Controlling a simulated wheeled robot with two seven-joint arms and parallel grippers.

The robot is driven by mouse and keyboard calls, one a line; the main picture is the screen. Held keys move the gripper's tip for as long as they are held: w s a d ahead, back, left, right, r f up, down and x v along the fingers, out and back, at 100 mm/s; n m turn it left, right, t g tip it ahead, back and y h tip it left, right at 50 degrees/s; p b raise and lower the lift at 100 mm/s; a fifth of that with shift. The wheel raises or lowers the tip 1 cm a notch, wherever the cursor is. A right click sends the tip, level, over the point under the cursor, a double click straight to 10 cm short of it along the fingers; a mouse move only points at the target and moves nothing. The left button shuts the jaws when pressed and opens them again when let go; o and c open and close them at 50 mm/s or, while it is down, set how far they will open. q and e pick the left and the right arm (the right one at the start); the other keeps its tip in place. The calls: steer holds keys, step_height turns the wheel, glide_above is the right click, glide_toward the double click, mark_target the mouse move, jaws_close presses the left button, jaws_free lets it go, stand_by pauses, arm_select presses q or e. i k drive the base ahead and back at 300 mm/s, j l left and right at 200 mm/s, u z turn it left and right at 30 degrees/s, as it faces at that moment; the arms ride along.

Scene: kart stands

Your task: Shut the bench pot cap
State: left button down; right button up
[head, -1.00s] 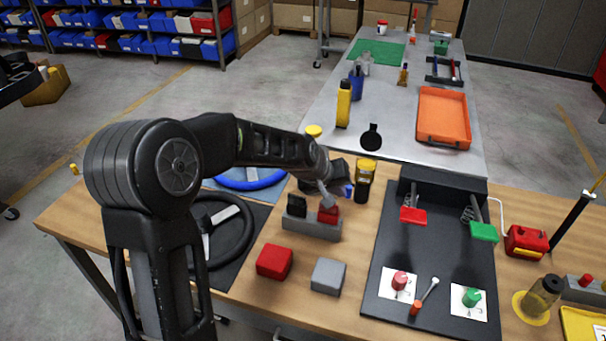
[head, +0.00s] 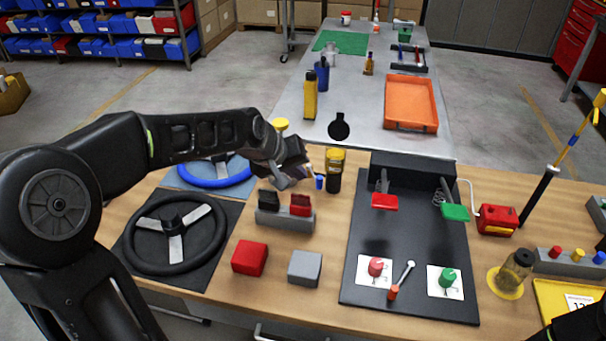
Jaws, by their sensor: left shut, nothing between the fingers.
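The bench pot (head: 334,178) is a dark pot with a yellow upper part, standing at the back of the wooden bench. Its round black cap (head: 339,127) appears to stand up open behind the rim. My left gripper (head: 310,174) is shut and empty just left of the pot, near rim height. I cannot tell whether it touches the pot. A small blue thing (head: 320,183) shows between the fingertips and the pot. My right gripper is out of view.
A grey block with black and red pieces (head: 285,217) stands below the left gripper. A red cube (head: 249,258), a grey cube (head: 305,267) and a steering wheel (head: 175,234) lie nearer. A black pedal board (head: 410,255) is to the right. An orange tray (head: 411,103) lies behind.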

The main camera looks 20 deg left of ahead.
mark_target(338, 130)
steer(key=k+j, duration=0.2)
steer(key=k, duration=0.3)
steer(key=k+j, duration=0.15)
steer(key=k, duration=0.3)
